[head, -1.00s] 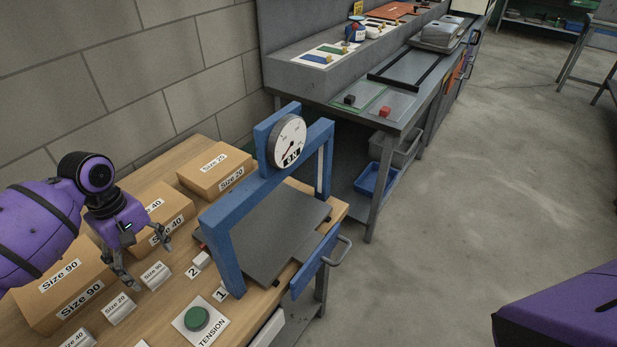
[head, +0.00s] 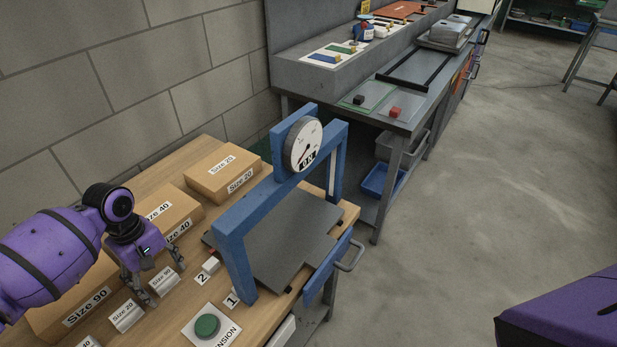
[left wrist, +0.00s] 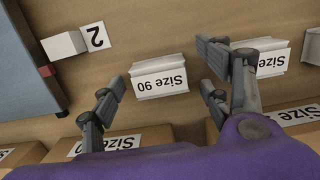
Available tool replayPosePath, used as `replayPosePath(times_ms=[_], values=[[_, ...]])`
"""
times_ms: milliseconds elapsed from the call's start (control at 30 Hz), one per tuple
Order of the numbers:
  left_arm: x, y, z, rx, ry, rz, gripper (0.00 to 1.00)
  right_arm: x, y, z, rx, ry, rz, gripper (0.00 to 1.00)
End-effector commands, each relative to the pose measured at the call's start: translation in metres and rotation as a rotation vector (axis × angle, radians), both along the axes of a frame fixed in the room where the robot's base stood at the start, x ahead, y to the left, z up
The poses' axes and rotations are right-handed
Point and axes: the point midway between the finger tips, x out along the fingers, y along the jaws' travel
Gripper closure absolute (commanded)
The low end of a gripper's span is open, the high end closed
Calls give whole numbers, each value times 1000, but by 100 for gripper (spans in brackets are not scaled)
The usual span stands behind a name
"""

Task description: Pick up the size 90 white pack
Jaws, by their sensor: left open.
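The size 90 white pack (head: 163,281) is a small white labelled piece standing on the wooden bench, between two fingers of my left gripper in the head view. My left gripper (head: 165,286) is open, pointing down over it. In the left wrist view the size 90 pack (left wrist: 160,76) shows upside down between the spread fingers of the left gripper (left wrist: 160,90), with gaps at both sides. It looks free, and I cannot tell the exact height gap. My right gripper is not in view.
A size 20 white pack (head: 126,316) stands close to the left finger. Brown boxes, size 90 (head: 80,310), size 40 (head: 165,217) and size 20 (head: 222,172), line the back. A blue frame with gauge (head: 233,245), a white block (head: 210,265) and a green button (head: 207,326) are to the right.

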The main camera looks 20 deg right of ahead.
Motion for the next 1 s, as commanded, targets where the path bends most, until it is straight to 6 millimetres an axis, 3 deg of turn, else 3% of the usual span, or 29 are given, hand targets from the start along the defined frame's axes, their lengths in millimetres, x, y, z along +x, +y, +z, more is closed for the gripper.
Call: replayPosePath(times_ms=[167,533,833,1000], values=[[0,0,1,1,-1,0,30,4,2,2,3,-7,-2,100],[0,0,1,0,0,0,78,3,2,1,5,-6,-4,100],[1,0,4,0,-1,0,78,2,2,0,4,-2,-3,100],[1,0,19,-1,-3,-1,78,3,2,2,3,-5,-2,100]])
